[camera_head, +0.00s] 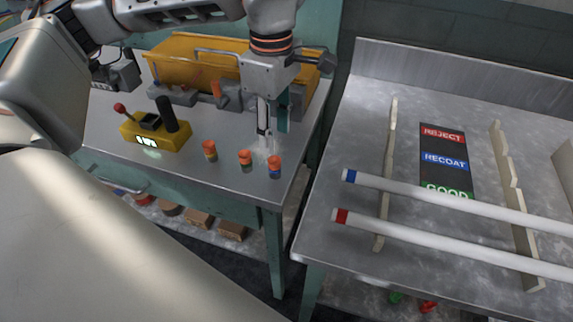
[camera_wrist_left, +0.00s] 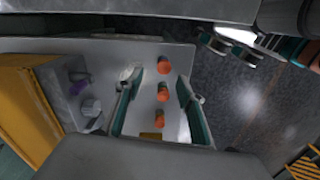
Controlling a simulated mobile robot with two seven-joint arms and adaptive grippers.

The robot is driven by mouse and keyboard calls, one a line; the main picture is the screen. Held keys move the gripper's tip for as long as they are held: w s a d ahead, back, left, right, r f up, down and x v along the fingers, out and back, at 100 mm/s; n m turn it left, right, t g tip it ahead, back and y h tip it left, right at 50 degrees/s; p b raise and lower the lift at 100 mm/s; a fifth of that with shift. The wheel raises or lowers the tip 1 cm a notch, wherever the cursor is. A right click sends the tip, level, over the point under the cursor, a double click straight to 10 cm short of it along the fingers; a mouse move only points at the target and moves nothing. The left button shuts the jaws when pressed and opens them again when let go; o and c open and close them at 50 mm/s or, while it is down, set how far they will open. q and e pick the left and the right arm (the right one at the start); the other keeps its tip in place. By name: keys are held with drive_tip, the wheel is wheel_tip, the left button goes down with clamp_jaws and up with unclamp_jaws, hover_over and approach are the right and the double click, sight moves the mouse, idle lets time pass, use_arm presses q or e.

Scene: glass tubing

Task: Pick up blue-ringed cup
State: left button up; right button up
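Three small orange-topped cups stand in a row near the right end of the left table. The blue-ringed cup (camera_head: 274,167) is the rightmost in the head view. The middle cup (camera_head: 245,160) and the left cup (camera_head: 209,150) have other ring colours. My left gripper (camera_head: 273,130) points down behind the cups. Its fingers (camera_wrist_left: 160,88) are apart and empty. What seems to be my right gripper (camera_wrist_left: 258,46) shows partly in the left wrist view; its opening is unclear.
A yellow control box (camera_head: 155,136) with a red-knobbed lever stands left of the cups. A yellow bin (camera_head: 195,62) is behind. A second table (camera_head: 350,125) on the right, across a gap, holds two white tubes (camera_head: 440,194) on wooden supports.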

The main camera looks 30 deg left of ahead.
sight(275, 161)
use_arm(q)
drive_tip(key=shift+w+f, duration=0.15)
drive_tip(key=shift+f, duration=0.4)
drive_tip(key=shift+s+f, duration=0.25)
drive_tip(key=shift+f, duration=0.45)
drive_tip(key=f, duration=0.3)
drive_tip(key=f+b, duration=0.1)
drive_tip(key=f, duration=0.1)
drive_tip(key=shift+s+d, duration=0.1)
drive_tip(key=shift+s, duration=0.25)
drive_tip(key=shift+f, duration=0.4)
drive_tip(key=c, duration=1)
